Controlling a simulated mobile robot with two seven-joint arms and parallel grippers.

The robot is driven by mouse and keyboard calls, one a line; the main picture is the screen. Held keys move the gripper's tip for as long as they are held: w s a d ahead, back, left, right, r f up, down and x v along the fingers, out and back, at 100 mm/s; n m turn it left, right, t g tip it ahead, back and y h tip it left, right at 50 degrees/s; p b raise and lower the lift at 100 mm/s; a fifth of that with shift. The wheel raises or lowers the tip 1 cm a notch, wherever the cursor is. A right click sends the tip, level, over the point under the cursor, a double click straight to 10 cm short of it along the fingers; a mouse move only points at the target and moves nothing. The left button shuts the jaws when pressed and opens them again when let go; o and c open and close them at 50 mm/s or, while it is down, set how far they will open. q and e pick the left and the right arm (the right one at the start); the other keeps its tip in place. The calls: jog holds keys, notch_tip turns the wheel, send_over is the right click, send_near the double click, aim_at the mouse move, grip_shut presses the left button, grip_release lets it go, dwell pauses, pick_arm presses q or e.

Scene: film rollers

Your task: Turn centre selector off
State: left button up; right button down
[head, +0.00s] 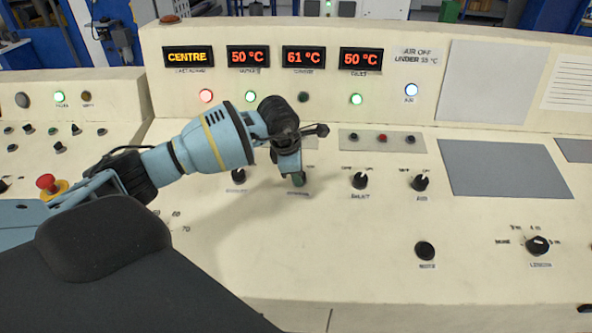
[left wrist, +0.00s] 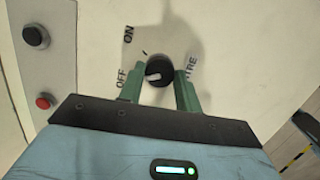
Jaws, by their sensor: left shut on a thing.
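The centre selector is a round black knob (left wrist: 159,70) with a white pointer mark in the left wrist view. Its mark points left, toward the printed OFF; ON is printed farther up. A partly covered label ending in "RE" is on its right. My left gripper (left wrist: 158,88) has its green fingers on either side of the knob and is shut on it. In the head view my left gripper (head: 298,179) reaches down to the panel, and hides the knob there. My right gripper is in neither view.
Similar selectors stand left (head: 237,175) and right (head: 360,181) of my gripper. Above, the centre lamp (head: 303,97) looks dark, while the neighbouring green lamps (head: 251,96) are lit. A plate with small buttons (head: 383,139) lies close by. The lower desk is mostly clear.

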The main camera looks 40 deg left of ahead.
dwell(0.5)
pick_arm(q)
jog(key=o, duration=1)
jog(key=shift+c, duration=0.2)
jog(key=v, duration=0.7)
jog(key=shift+r, duration=0.35)
jog(key=shift+s+f, duration=0.1)
jog(key=shift+s, duration=0.1)
